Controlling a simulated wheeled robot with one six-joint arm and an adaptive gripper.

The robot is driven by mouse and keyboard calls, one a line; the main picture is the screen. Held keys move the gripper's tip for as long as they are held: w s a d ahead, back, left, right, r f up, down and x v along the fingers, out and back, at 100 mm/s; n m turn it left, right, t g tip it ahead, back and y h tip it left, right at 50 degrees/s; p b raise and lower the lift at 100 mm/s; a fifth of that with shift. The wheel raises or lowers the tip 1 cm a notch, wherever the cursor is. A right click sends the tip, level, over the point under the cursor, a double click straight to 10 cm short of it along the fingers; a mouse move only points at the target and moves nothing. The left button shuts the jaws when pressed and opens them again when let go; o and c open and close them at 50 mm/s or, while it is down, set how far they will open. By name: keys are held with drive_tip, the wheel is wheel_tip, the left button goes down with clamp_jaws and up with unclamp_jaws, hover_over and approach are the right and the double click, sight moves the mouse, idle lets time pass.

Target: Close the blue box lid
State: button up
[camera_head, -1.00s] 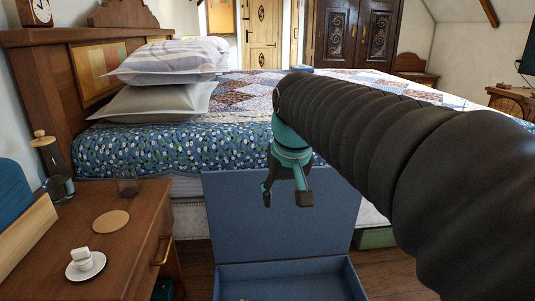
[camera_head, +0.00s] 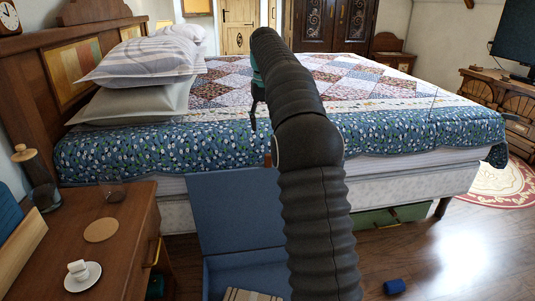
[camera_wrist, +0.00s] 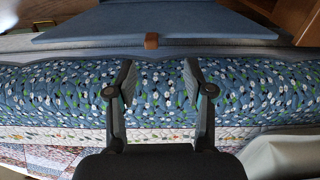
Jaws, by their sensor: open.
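The blue box (camera_head: 213,280) stands on the floor between the nightstand and the bed. Its lid (camera_head: 228,205) is open and stands upright along the bed side; my arm hides its right part. The lid (camera_wrist: 160,22) also fills the top of the wrist view, with a small brown tab (camera_wrist: 151,40) at its edge. My gripper (camera_head: 253,118) is open and empty, above the lid's upper edge near the bed's flowered side. In the wrist view, its two fingers (camera_wrist: 157,72) are spread and apart from the lid, with flowered cloth behind them.
The bed (camera_head: 400,135) lies behind the lid. A green box (camera_head: 385,218) sits under the bed. A small blue object (camera_head: 394,287) lies on the floor at right.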

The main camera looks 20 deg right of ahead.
sight(268, 167)
drive_tip(key=shift+g, duration=0.3)
drive_tip(key=w+f, duration=0.1)
drive_tip(key=f, duration=0.4)
drive_tip(key=w+d+f, duration=0.1)
drive_tip(key=f, duration=0.4)
drive_tip(key=w+d+f, duration=0.1)
drive_tip(key=f, duration=0.4)
drive_tip(key=shift+d+f+b, duration=0.15)
drive_tip(key=shift+f+b, duration=0.05)
drive_tip(key=shift+b, duration=0.15)
clamp_jaws()
